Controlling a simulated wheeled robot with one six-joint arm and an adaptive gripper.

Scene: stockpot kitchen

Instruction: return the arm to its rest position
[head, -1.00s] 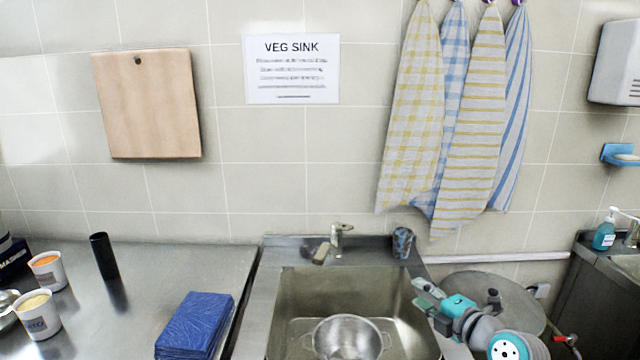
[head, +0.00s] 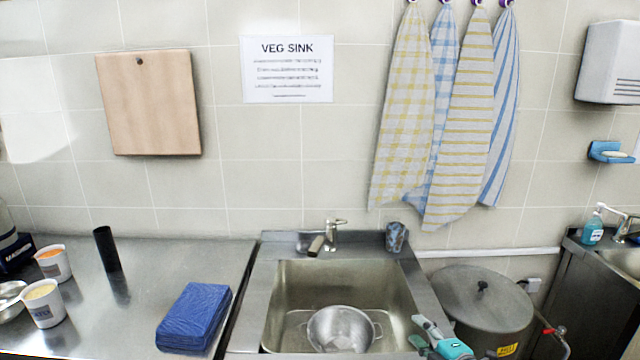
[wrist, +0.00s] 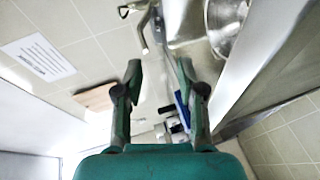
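My gripper (head: 418,332) is at the bottom of the head view, over the front right edge of the sink, with part of my arm cut off by the frame. In the wrist view my gripper (wrist: 160,85) has its two fingers spread well apart, with nothing held between them. The pot also shows at the top of the wrist view (wrist: 226,38).
A faucet (head: 332,236) and a patterned cup (head: 397,237) stand behind the basin. A large lidded stockpot (head: 482,305) is at the right. A blue packet (head: 194,317), a black cylinder (head: 106,249) and tubs are on the left counter. Towels (head: 405,120) hang above.

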